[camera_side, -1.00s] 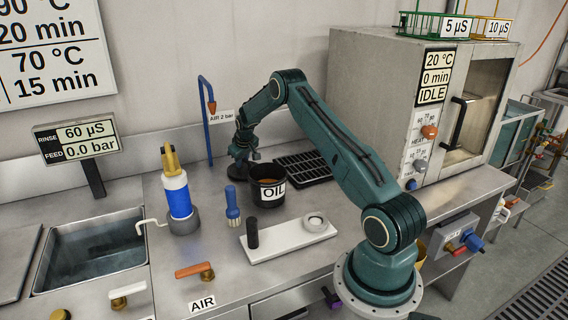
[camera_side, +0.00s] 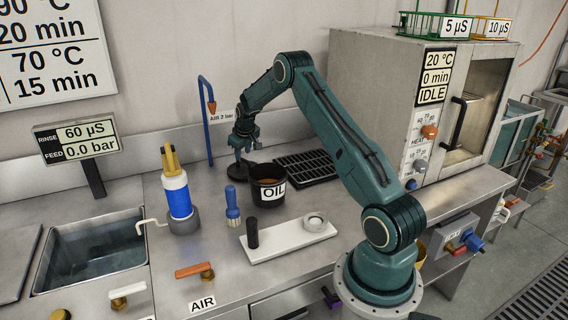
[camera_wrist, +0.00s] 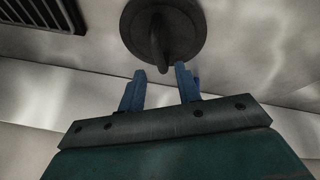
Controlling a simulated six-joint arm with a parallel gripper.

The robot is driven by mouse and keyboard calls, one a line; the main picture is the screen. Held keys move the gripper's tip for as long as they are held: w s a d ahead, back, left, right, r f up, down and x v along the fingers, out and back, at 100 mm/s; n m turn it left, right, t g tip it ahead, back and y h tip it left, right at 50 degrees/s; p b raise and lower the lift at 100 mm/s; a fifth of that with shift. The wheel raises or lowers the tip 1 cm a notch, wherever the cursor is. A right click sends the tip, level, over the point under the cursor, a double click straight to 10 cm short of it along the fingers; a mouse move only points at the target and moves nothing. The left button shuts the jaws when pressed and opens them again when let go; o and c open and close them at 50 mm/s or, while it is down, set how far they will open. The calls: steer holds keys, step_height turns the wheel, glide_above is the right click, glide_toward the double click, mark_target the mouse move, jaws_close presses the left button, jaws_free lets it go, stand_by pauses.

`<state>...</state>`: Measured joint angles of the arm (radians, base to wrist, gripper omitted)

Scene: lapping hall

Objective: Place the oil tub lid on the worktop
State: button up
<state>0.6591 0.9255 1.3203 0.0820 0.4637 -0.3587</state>
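The oil tub lid (camera_side: 236,171), a dark round disc with an upright handle, lies on the worktop (camera_side: 135,190) behind the oil tub. In the wrist view the lid (camera_wrist: 190,38) is at the top, its handle pointing towards my gripper. My gripper (camera_wrist: 160,70) is open, its two blue fingers apart with nothing held. The handle's end is close to the fingertips and clear of them. In the side view my gripper (camera_side: 245,150) is just above the lid. The black oil tub (camera_side: 268,191) stands uncovered with brown oil inside.
A black slotted tray (camera_side: 305,168) lies right of the lid. A blue brush (camera_side: 232,205) and a blue bottle (camera_side: 178,195) stand to the left. A blue air pipe (camera_side: 207,120) rises behind. A white board (camera_side: 285,240) lies in front of the tub.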

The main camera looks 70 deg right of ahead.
steer(key=v, duration=0.7)
stand_by(0.5)
steer(key=s+a+r+n+t+y, duration=0.1)
steer(key=s+a+r, duration=0.3)
steer(key=a+r, duration=0.65)
steer(key=s+a+r+n+t+y, duration=0.1)
steer(key=s+a+r, duration=0.55)
steer(key=a, duration=0.75)
steer(key=s+a+n+y, duration=0.1)
steer(key=s+a, duration=0.6)
steer(key=s, duration=0.3)
steer(key=s+a+n, duration=0.1)
steer(key=s+a, duration=0.7)
steer(key=s, duration=0.2)
steer(key=shift+s+r+y, duration=0.2)
steer(key=shift+r+y, duration=0.2)
